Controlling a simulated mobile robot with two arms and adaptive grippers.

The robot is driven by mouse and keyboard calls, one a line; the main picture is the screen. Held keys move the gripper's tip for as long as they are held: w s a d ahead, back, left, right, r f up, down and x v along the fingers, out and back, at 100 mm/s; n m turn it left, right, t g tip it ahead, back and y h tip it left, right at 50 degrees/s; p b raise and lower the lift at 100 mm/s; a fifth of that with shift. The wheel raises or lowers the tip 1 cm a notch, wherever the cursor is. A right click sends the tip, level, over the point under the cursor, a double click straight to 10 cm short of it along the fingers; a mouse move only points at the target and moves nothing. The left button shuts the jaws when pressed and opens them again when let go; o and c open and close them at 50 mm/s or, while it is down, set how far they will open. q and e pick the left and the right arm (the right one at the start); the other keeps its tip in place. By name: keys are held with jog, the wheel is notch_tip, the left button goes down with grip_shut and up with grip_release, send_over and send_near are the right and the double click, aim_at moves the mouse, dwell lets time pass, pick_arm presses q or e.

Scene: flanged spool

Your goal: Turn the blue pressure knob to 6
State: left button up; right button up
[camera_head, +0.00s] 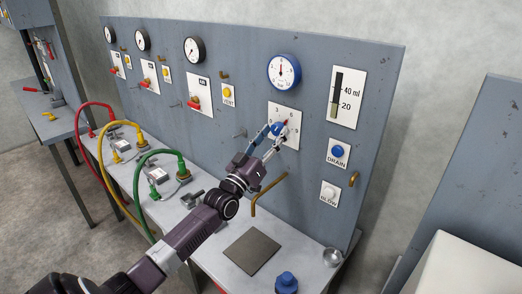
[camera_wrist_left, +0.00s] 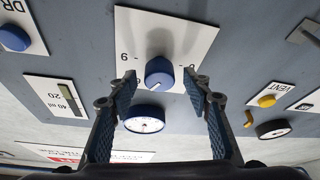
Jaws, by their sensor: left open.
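The blue pressure knob (camera_head: 278,129) sits on a white, numbered plate (camera_head: 291,113) on the grey panel. A small red mark shows at its upper right, near the 6, in the head view. In the left wrist view, which looks upside down, the knob (camera_wrist_left: 159,72) is unobstructed. My left gripper (camera_head: 274,135) is open at the knob, with one blue-padded finger on each side. In the left wrist view the fingers of the gripper (camera_wrist_left: 160,87) show gaps to the knob, and I cannot make out any contact. The right gripper is not in view.
A blue-rimmed gauge (camera_head: 284,72) is above the knob, also seen in the wrist view (camera_wrist_left: 144,119). The DRAIN button (camera_head: 337,151) and BLOW button (camera_head: 329,194) are to the right. A brass bent rod (camera_head: 267,194) stands below. Coloured hoses (camera_head: 140,190) are at left.

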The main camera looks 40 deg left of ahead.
pick_arm(q)
jog(key=v, duration=1)
jog(key=shift+s+r, duration=0.1)
